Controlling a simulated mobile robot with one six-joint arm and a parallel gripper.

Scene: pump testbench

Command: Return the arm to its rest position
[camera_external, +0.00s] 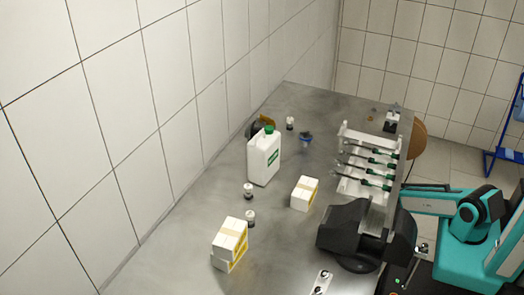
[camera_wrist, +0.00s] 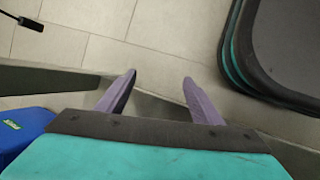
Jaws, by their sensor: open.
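My gripper (camera_wrist: 159,80) shows in the wrist view as two purple-grey fingers on a dark bar, spread apart with nothing between them. Pale floor tiles lie beyond the fingertips. In the external view my teal arm (camera_external: 465,222) is folded at the right, beside the metal bench (camera_external: 185,225). The fingers cannot be made out clearly there.
On the bench stand a white jug (camera_external: 264,160) with a green cap, white-yellow boxes (camera_external: 304,194), small bottles, a pipette rack (camera_external: 360,135) and a black device (camera_external: 345,230) near my arm. A blue container (camera_wrist: 22,135) shows at lower left in the wrist view.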

